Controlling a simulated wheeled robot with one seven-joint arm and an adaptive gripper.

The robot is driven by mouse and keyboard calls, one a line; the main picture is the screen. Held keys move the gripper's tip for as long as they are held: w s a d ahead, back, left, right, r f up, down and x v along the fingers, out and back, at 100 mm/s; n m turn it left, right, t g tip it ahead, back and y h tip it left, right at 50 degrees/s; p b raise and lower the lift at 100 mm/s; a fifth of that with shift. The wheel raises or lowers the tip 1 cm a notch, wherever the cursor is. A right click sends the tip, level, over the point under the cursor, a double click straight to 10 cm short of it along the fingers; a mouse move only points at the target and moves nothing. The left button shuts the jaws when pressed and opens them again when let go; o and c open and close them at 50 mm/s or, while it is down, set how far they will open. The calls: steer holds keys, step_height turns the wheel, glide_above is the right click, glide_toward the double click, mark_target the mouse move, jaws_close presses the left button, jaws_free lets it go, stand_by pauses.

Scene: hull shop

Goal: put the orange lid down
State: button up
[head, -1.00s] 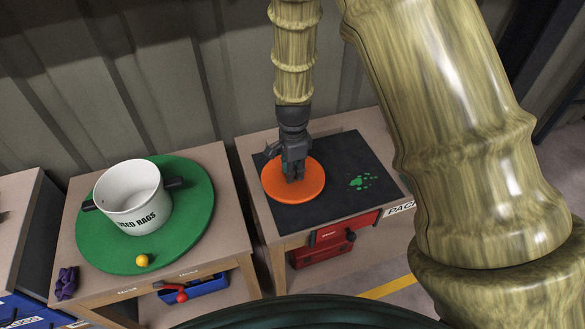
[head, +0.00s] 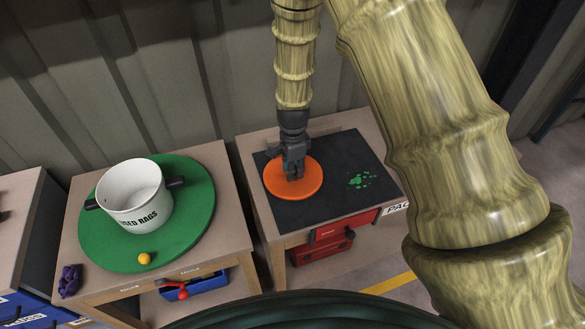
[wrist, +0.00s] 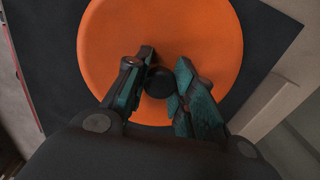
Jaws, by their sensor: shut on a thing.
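The orange lid (head: 308,187) is a flat round disc over the left part of a black mat (head: 345,150) on the right-hand bench. I cannot tell for certain whether it touches the mat. My gripper (head: 294,177) points down at the lid's middle and is shut on its dark round knob. In the wrist view the orange lid (wrist: 165,30) fills the centre, with the knob (wrist: 160,82) between the two fingers of my gripper (wrist: 160,85). The fingers hide part of the lid's near side.
On the left bench, a white pot (head: 133,197) marked "USED RAGS" stands open on a green round mat (head: 195,215), with a yellow ball (head: 144,259) in front. A purple object (head: 69,281) lies at the bench's front corner.

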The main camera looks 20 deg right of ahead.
steer(key=shift+f, duration=0.1)
steer(key=o, duration=1)
step_height(320, 180, up, 12)
steer(key=shift+r+b, duration=0.1)
steer(key=shift+b, duration=0.5)
steer(key=shift+r, duration=0.1)
